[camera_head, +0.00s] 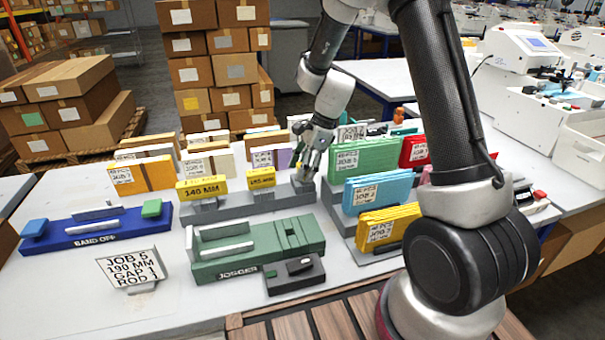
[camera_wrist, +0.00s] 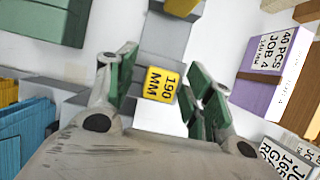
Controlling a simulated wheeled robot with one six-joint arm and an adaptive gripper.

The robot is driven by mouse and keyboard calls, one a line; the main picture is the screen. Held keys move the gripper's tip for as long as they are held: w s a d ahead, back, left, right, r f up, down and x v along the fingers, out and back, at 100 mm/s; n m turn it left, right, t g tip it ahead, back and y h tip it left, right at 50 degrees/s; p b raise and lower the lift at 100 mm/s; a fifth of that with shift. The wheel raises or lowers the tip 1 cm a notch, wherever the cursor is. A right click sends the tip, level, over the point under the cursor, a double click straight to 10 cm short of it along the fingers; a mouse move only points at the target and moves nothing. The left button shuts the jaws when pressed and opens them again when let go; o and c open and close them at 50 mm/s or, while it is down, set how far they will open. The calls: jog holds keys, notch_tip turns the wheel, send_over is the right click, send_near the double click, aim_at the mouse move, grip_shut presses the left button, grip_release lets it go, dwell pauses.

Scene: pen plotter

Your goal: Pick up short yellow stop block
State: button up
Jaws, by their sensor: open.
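The short yellow stop block (camera_wrist: 161,84), marked 190 MM, shows in the wrist view between my fingers. My gripper (camera_wrist: 164,56) is open, with one green-padded finger on each side of the block and a gap at both sides. The block stands at the end of a grey rack (camera_wrist: 166,38). In the head view my gripper (camera_head: 305,172) points down at the right end of the grey rack (camera_head: 232,207) and largely hides this block. Longer yellow blocks, 140 MM (camera_head: 202,187) and another (camera_head: 261,178), sit to its left on the rack.
A green jogger (camera_head: 262,248) stands in front of the rack, and a blue banding unit (camera_head: 98,230) to the left. Stacked blue cards (camera_head: 378,191) and yellow cards (camera_head: 390,228) stand close on the right. A purple-sided pack (camera_wrist: 262,92) is beside my gripper in the wrist view.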

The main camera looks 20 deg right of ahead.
jog(key=c, duration=1.1)
jog(key=shift+r, duration=0.1)
